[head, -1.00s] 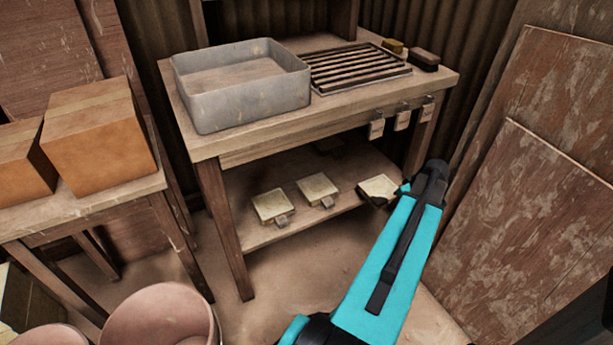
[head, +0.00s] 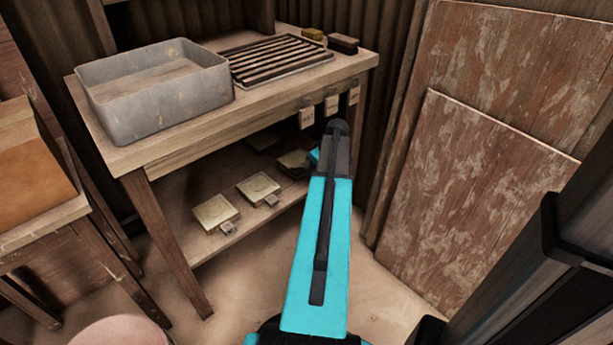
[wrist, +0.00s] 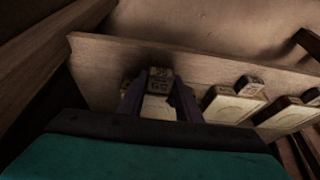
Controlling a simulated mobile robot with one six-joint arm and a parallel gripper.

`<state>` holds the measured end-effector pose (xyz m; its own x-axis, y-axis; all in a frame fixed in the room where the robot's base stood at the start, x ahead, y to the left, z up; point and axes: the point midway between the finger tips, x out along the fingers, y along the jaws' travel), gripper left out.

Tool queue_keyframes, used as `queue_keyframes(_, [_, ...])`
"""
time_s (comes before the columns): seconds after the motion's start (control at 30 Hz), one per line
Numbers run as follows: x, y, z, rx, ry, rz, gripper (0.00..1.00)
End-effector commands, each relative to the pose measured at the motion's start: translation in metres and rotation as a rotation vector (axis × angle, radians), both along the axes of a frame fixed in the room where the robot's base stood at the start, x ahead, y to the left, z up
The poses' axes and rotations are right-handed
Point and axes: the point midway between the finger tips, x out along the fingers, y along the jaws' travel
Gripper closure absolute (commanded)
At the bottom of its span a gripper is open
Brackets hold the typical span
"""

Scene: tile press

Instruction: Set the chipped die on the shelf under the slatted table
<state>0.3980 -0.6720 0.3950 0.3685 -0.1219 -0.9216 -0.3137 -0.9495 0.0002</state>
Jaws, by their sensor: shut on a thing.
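My gripper (wrist: 158,98) is shut on a die (wrist: 160,78), a pale square plate with a dark stamped tab, seen between the dark fingers in the wrist view. I take it for the chipped die, but no chip can be made out. In the head view the die (head: 293,160) is at the right end of the low shelf (head: 203,246), in shade and partly behind my arm. It lines up with the other dice. I cannot tell whether it touches the shelf. The slatted table (head: 157,148) stands above, with its slatted rack (head: 280,62).
Two pale dice (head: 215,212) (head: 258,186) sit to the left along the shelf front; a darker thing lies behind them. A grey tray (head: 155,95) is on the tabletop. Tags (head: 307,117) hang from the front edge. Wooden boards (head: 475,190) lean at the right.

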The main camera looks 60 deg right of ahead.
Motion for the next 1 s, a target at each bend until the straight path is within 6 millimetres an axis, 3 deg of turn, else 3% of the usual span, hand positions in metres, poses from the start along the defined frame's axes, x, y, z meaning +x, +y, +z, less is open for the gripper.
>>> queue_keyframes(0.1, [0.020, -0.009, -0.001, -0.003, -0.002, 0.001, 1.00])
queue_keyframes(0.3, [0.039, -0.014, 0.000, -0.002, -0.002, 0.000, 1.00])
queue_keyframes(0.73, [0.041, -0.014, 0.000, -0.001, -0.003, -0.002, 1.00])
queue_keyframes(1.0, [0.040, -0.015, -0.023, -0.002, -0.003, -0.003, 1.00])
